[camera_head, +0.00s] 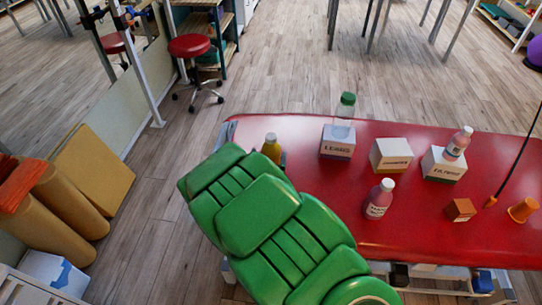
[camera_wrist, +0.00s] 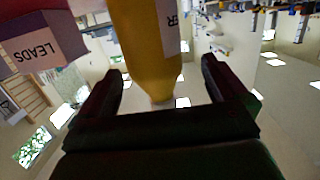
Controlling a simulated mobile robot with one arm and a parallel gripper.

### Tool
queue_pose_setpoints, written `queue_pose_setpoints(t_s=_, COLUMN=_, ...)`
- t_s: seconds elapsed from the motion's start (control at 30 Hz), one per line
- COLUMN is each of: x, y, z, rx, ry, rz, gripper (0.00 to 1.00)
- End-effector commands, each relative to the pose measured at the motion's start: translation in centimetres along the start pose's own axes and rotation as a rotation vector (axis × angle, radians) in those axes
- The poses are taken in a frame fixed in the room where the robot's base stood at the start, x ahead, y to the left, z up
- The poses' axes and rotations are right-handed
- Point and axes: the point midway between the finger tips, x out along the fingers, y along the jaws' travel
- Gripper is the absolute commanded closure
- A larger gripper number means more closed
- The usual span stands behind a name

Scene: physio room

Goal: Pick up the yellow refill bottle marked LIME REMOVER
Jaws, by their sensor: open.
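The yellow bottle (camera_head: 271,150) stands on the red table top (camera_head: 320,215) near its far left corner, partly hidden behind my green arm. It has a pale cap. In the wrist view the yellow bottle (camera_wrist: 148,50) appears upside down, with a white label of which only "ER" can be read. My gripper (camera_wrist: 163,70) is open, with one dark finger to each side of the bottle. A gap shows between the bottle and each finger. In the head view my gripper is hidden behind my arm.
A box marked LEADS (camera_head: 337,147) stands right of the yellow bottle, with a green-capped bottle (camera_head: 345,106) at it.

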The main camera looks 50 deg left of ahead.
Motion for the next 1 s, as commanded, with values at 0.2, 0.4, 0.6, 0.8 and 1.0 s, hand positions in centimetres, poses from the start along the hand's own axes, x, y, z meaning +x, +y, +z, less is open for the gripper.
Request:
queue_pose_setpoints(t_s=0.2, x=1.2, y=0.1, z=0.0, rx=0.002, ry=0.002, rz=0.0, gripper=0.01)
queue_pose_setpoints(t_s=0.4, x=3.3, y=0.5, z=0.2, rx=0.003, ry=0.002, rz=0.0, gripper=0.01)
queue_pose_setpoints(t_s=0.6, x=5.3, y=0.6, z=0.3, rx=0.004, ry=0.001, rz=0.0, gripper=0.01)
queue_pose_setpoints(t_s=0.8, x=5.8, y=0.5, z=0.2, rx=0.003, ry=0.001, rz=-0.002, gripper=0.01)
queue_pose_setpoints(t_s=1.0, x=5.8, y=0.5, z=0.3, rx=0.002, ry=0.001, rz=-0.001, gripper=0.05)
